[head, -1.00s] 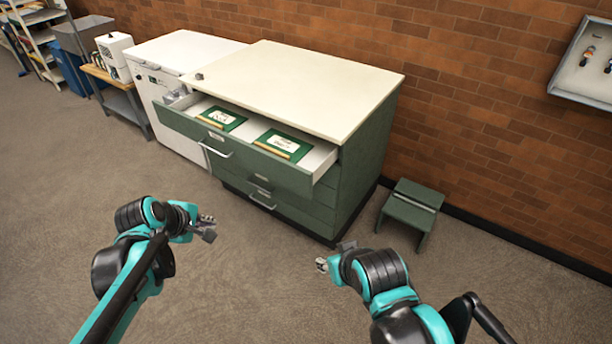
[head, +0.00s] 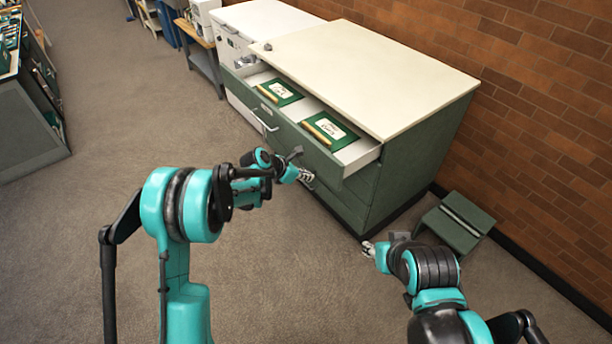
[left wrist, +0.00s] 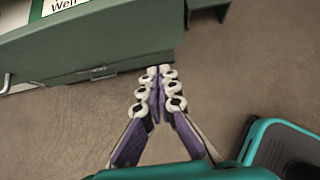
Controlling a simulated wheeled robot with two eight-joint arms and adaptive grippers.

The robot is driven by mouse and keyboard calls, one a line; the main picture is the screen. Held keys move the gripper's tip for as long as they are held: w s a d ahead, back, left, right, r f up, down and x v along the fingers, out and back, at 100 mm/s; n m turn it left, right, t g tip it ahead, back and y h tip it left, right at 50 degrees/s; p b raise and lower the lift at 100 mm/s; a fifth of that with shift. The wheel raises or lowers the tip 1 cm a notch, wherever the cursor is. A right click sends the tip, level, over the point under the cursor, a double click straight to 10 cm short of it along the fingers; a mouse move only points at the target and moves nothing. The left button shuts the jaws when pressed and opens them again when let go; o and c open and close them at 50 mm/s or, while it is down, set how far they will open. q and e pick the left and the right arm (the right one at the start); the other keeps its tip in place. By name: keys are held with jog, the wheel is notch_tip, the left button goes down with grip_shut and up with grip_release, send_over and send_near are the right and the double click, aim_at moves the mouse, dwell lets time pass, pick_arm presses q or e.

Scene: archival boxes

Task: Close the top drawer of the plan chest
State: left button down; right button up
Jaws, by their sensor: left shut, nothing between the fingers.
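The green plan chest (head: 395,190) with a cream top stands in the middle of the head view. Its top drawer (head: 298,137) is pulled out, showing two green items with white labels inside. The drawer front also shows in the left wrist view (left wrist: 90,45) at upper left. My left gripper (head: 306,175) is shut and empty, in front of the chest near the right part of the drawer front. In the left wrist view its fingertips (left wrist: 160,72) meet just beyond the drawer's lower edge; contact cannot be told. My right gripper (head: 369,248) is low near the chest's base, its fingers too small to read.
A green step stool (head: 455,220) stands right of the chest by the brick wall. A white cabinet (head: 262,22) adjoins the chest at the left. A shelf unit (head: 30,110) is at far left. The floor in front of the chest is open.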

aim_at(330, 174)
pick_arm(q)
jog(key=w+d+f+b, duration=0.1)
jog(key=d, duration=0.1)
jog(key=w+d+f, duration=0.1)
jog(key=w+d, duration=0.1)
jog(key=w+d+f+b, duration=0.1)
jog(key=d+f, duration=0.1)
jog(key=shift+w+b, duration=0.15)
jog(key=shift+b, duration=0.2)
jog(key=shift+w+d, duration=0.2)
jog(key=shift+d, duration=0.05)
pick_arm(e)
notch_tip(330, 174, down, 3)
jog(key=shift+f, duration=0.2)
pick_arm(q)
jog(key=shift+d, duration=0.1)
